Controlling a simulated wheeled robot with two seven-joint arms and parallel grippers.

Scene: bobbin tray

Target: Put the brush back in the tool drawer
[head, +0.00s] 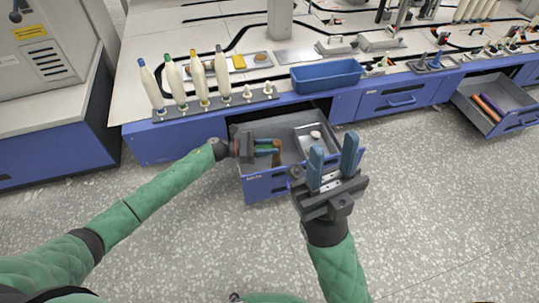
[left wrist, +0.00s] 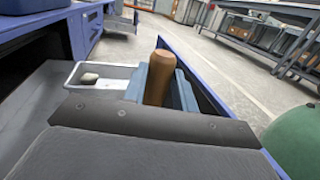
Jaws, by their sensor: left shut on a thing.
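The tool drawer (head: 262,187) is pulled out from the blue bench. My left gripper (head: 266,147) is over or inside the drawer's left half and is shut on the brush (head: 277,154), whose brown handle end shows beyond the fingertips. In the left wrist view the brown handle (left wrist: 158,78) stands up between the two blue fingers (left wrist: 157,85). The rest of the brush is hidden by the gripper. I cannot tell whether the brush touches the drawer floor. My right gripper (head: 333,166) is open and empty, in front of the drawer's right side.
A white tray (head: 304,148) with a small pale item lies in the drawer's right part. A row of bobbins (head: 197,78) and a blue bin (head: 327,75) stand on the bench above. Another open drawer (head: 487,105) is at the far right. The floor in front is clear.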

